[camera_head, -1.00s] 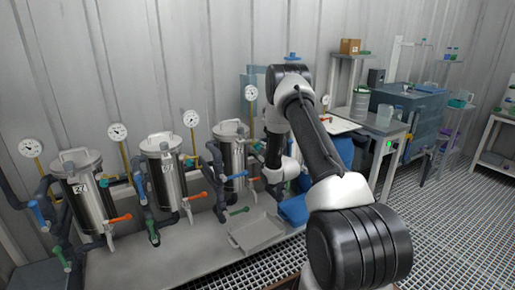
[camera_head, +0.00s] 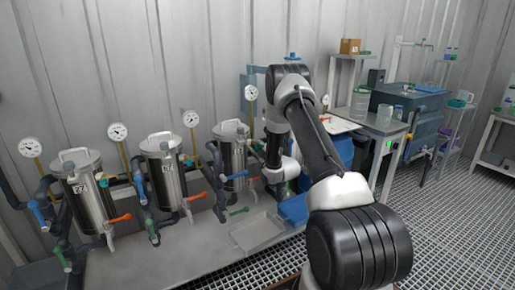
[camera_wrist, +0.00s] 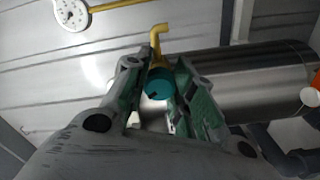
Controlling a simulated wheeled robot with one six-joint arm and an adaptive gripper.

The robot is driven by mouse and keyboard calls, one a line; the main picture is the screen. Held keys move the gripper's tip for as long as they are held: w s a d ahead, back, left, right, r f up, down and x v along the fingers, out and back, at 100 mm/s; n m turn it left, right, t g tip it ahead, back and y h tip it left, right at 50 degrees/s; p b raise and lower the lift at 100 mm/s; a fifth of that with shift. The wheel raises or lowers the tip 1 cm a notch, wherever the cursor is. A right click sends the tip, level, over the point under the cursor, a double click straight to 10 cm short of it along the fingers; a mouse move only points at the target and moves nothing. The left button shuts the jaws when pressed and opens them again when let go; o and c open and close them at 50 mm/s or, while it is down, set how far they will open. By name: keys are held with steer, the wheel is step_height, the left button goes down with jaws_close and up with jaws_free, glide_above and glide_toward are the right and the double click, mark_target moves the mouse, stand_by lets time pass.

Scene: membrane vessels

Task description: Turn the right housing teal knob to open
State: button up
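The right housing is a steel vessel (camera_head: 233,157), third from the left in the head view. In the wrist view it lies sideways as a shiny cylinder (camera_wrist: 250,85). Its teal knob (camera_wrist: 157,84) sits on a yellow pipe fitting (camera_wrist: 158,45) and shows between my fingertips. My gripper (camera_wrist: 158,72) has its two green fingers apart, one on each side of the knob. I cannot tell whether either finger touches it. In the head view my arm hides most of the gripper and this knob.
A gauge (camera_wrist: 71,13) is at the upper left of the wrist view. Two more vessels, left (camera_head: 87,190) and middle (camera_head: 163,175), stand along the bench with coloured valve handles. A shallow tray (camera_head: 257,232) lies on the bench in front of the right housing. A blue container (camera_head: 295,208) is near my wrist.

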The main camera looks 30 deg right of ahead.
steer(key=o, duration=0.4)
steer(key=shift+f, duration=0.1)
steer(key=shift+o, duration=0.2)
steer(key=s, duration=1.2)
steer(key=shift+d, duration=0.2)
